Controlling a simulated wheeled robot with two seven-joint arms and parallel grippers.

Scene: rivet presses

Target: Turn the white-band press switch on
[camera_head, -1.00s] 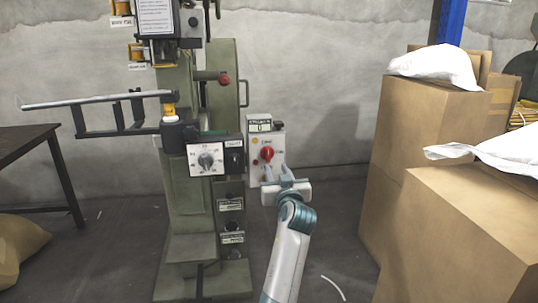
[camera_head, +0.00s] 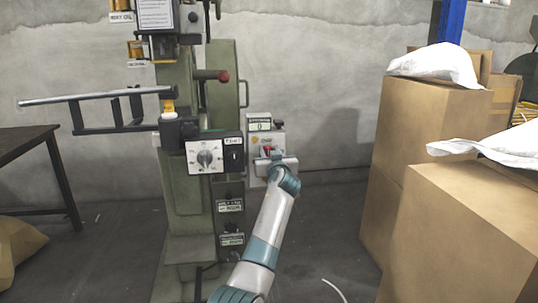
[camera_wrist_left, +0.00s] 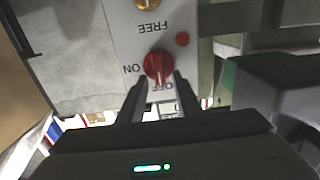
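A green press (camera_head: 222,85) stands left of centre in the head view, with a pale switch box (camera_head: 256,170) on its right side. The red rotary switch (camera_head: 267,150) is partly hidden behind my left gripper (camera_head: 270,158). The fingers of my left gripper (camera_wrist_left: 160,80) are apart, with tips near the switch's two lower sides. I cannot tell whether they touch it. I cannot make out a white band. My right gripper is not in view.
A dial panel (camera_head: 205,156) sits left of the switch box. Cardboard boxes (camera_head: 425,130) stand at right, a dark table (camera_head: 25,140) at left.

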